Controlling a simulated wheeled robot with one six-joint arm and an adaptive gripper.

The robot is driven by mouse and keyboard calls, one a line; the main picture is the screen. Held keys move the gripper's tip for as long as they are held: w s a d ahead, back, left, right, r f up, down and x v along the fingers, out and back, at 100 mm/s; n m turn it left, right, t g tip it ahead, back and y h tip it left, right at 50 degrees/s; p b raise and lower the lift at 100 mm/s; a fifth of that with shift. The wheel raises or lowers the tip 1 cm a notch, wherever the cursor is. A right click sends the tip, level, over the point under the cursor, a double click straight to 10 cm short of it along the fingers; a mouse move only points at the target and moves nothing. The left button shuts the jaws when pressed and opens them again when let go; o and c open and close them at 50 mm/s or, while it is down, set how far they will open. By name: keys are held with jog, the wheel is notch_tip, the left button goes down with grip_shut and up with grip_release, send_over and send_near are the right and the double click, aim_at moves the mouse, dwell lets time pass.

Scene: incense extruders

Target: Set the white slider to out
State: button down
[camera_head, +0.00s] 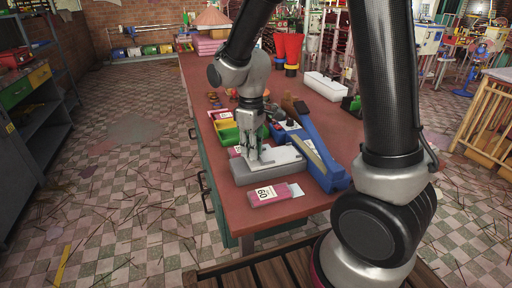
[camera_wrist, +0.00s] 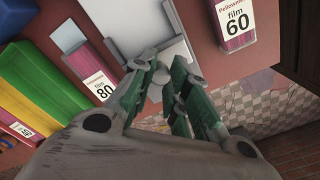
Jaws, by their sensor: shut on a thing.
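A grey flat box (camera_head: 240,174) lies at the near end of the red-brown table, with the white slider (camera_head: 285,155) on its top. In the wrist view the white slider (camera_wrist: 150,22) shows as a pale plate beyond my fingertips. My gripper (camera_head: 253,157) points down over the left part of the box. In the wrist view the green-padded fingers of my gripper (camera_wrist: 170,70) converge at the slider and are shut on it. The exact spot they grip is hidden between the fingertips.
A pink pack marked 60 (camera_head: 275,194) lies in front of the box, near the table edge. A pack marked 80 (camera_wrist: 92,72) lies beside it. A blue tool (camera_head: 318,155) stands close on the right. Green and yellow bins (camera_head: 225,132) stand behind.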

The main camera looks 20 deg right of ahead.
jog(key=a, duration=0.4)
jog(key=shift+a, duration=0.1)
jog(key=c, duration=1.3)
grip_release()
jog(key=shift+a, duration=0.1)
jog(key=shift+c, duration=0.2)
jog(key=shift+r, duration=0.1)
notch_tip(320, 180, up, 12)
jog(key=s+d+r+m+t, duration=0.2)
jog(key=s+d+r+m, duration=0.1)
jog(key=s+d, duration=0.6)
jog(key=s+d+r+m+t, duration=0.2)
jog(key=s+d+m, duration=0.4)
jog(key=s+d, duration=0.4)
jog(key=shift+d+r, duration=0.45)
